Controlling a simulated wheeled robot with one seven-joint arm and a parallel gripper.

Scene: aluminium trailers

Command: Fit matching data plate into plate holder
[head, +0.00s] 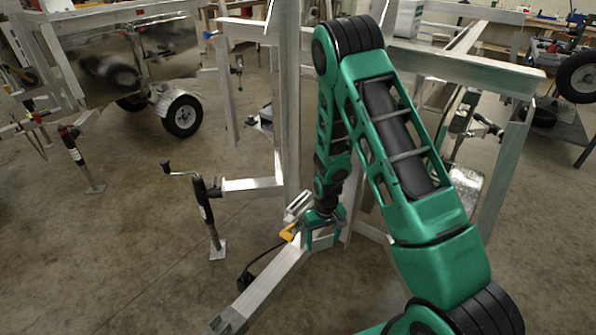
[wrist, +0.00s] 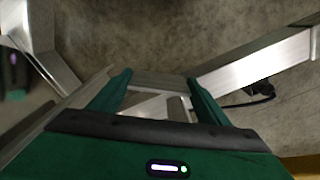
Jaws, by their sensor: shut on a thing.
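My gripper (head: 322,236) points down at the trailer's aluminium tongue. In the wrist view its two green fingers (wrist: 157,84) stand a little apart, with a thin pale metal piece (wrist: 150,106) between them. It looks like a data plate, but no markings are readable, and its lower part is hidden by my gripper's body. A small silvery box-like part (head: 297,206) and a yellow piece (head: 288,232) sit just left of my gripper in the head view. I cannot tell whether either is the plate holder.
A tongue beam (head: 265,288) runs to the lower left, with a black cable beside it. A jack with a crank (head: 207,213) stands left. An upright aluminium post (head: 289,110) rises close to my arm. Open concrete floor lies left.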

